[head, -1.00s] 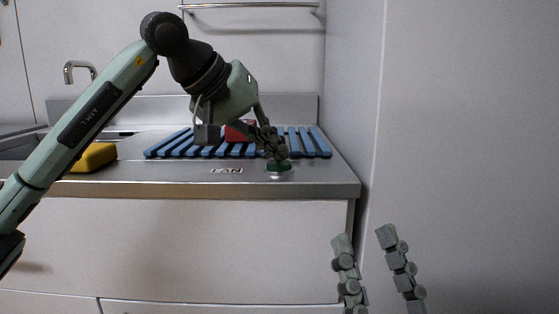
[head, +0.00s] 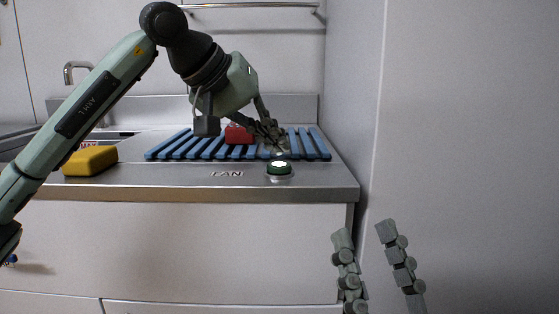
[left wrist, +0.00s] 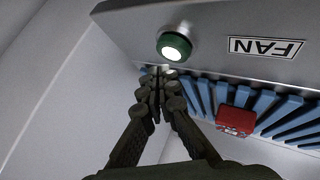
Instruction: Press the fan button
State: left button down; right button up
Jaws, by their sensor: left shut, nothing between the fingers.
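The fan button (head: 279,168) is a green ring with a lit white centre, on the counter to the right of the FAN label (head: 227,173). The button also shows in the left wrist view (left wrist: 174,46), with the label (left wrist: 265,47) to its right. My left gripper (head: 283,149) is shut and empty, above and just behind the button, apart from it in the head view. Its closed fingers (left wrist: 157,75) also show in the left wrist view. My right gripper (head: 364,232) is low at the right, its two fingers apart with nothing between them.
A blue slatted rack (head: 180,147) lies behind the button, with a red object (head: 238,135) on it. A yellow sponge-like block (head: 90,161) sits at the counter's left, near the sink and tap (head: 78,68). A wall (head: 450,130) stands close on the right.

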aim_at(274, 165)
pick_arm(q)
notch_tip(274, 165, up, 6)
jog(key=p, duration=0.3)
jog(key=shift+f+p, duration=0.2)
jog(key=shift+p, duration=0.2)
jog(key=shift+s, duration=0.1)
dwell(0.8)
